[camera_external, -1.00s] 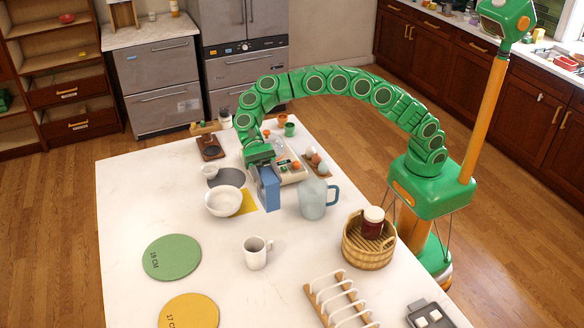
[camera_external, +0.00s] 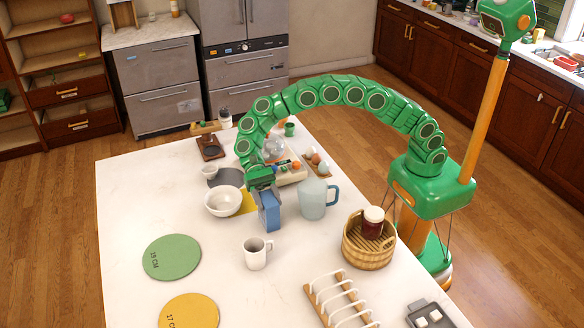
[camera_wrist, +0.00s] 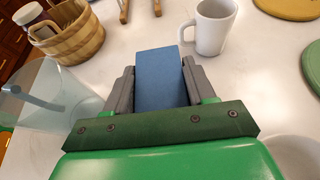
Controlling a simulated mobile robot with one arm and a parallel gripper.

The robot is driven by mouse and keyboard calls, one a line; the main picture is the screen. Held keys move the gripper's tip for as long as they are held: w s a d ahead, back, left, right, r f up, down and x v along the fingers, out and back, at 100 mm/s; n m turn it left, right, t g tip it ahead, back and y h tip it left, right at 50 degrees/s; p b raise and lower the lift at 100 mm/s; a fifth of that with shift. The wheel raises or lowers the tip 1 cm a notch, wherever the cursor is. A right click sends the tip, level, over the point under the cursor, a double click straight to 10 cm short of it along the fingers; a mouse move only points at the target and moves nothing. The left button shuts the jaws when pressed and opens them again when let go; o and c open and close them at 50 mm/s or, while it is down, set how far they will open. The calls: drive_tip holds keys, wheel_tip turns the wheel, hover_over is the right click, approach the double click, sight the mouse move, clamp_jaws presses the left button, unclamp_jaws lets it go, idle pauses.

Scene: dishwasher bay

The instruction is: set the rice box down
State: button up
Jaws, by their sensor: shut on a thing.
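The rice box is a plain blue box (camera_external: 269,212). It stands upright in my gripper (camera_external: 264,188), between the white bowl and the clear jug. My gripper points down from above and is shut on the box's upper part, with a grey finger on each side. In the wrist view the blue box (camera_wrist: 161,75) fills the space between the fingers (camera_wrist: 160,88). Its lower end is low over the white table (camera_external: 205,278); I cannot tell whether it touches.
A white bowl (camera_external: 223,202) is close on the left, partly over a yellow mat (camera_external: 248,203). A clear jug (camera_external: 313,200) is close on the right. A white mug (camera_external: 255,254) stands in front. A wooden basket (camera_external: 368,250) is farther right. The table's left front is clear around a green mat (camera_external: 171,257).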

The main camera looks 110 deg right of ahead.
drive_tip(key=shift+f, duration=0.1)
drive_tip(key=o, duration=1.3)
drive_tip(key=shift+d+r, duration=0.2)
drive_tip(key=shift+r, duration=0.05)
drive_tip(key=v, duration=1.1)
drive_tip(key=shift+d+r, duration=0.2)
drive_tip(key=shift+d, duration=0.05)
